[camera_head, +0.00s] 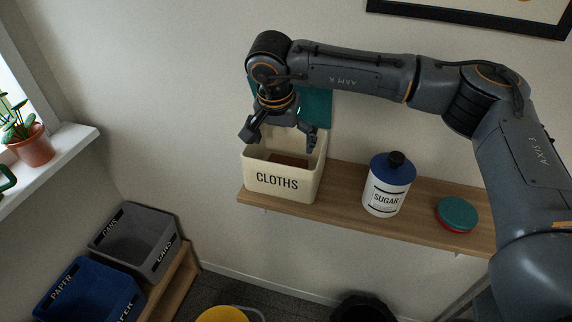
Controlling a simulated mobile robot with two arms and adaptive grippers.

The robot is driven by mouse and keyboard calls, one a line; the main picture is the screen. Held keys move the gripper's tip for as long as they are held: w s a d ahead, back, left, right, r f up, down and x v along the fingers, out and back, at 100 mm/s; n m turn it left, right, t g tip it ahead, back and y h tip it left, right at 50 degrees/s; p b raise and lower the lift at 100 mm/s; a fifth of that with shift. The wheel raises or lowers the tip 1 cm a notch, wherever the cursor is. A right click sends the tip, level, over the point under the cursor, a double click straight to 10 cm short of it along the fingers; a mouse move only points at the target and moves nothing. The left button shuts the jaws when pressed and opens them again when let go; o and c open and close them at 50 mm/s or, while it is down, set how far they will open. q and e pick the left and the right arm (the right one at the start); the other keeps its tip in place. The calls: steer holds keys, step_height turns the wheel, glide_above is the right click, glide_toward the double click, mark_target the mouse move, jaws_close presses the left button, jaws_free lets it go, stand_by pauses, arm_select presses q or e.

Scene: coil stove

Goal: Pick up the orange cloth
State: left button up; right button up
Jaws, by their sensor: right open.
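A cream box marked CLOTHS (277,181) stands at the left end of the wooden shelf. A dull brown-orange patch (289,160) shows inside it, low down; it may be the orange cloth, but its shape is mostly hidden by the box wall. My right gripper (281,142) is open, pointing down over the box's mouth, one finger near each side. It holds nothing that I can see. My left gripper is not in view.
A white SUGAR canister (386,190) with a blue lid and a round teal-and-red tin (457,214) stand further right on the shelf (340,212). A teal panel (318,106) is behind my gripper. Grey CANS (135,240) and blue PAPER (88,292) bins are lower left.

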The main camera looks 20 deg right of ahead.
mark_target(286, 163)
steer(key=x, duration=0.3)
steer(key=shift+p, duration=0.3)
steer(key=shift+f, duration=0.2)
steer(key=p+x, duration=0.3)
steer(key=x, duration=0.1)
steer(key=shift+f, duration=0.25)
steer(key=shift+d+f, duration=0.1)
steer(key=shift+f, duration=0.2)
steer(key=c, duration=0.8)
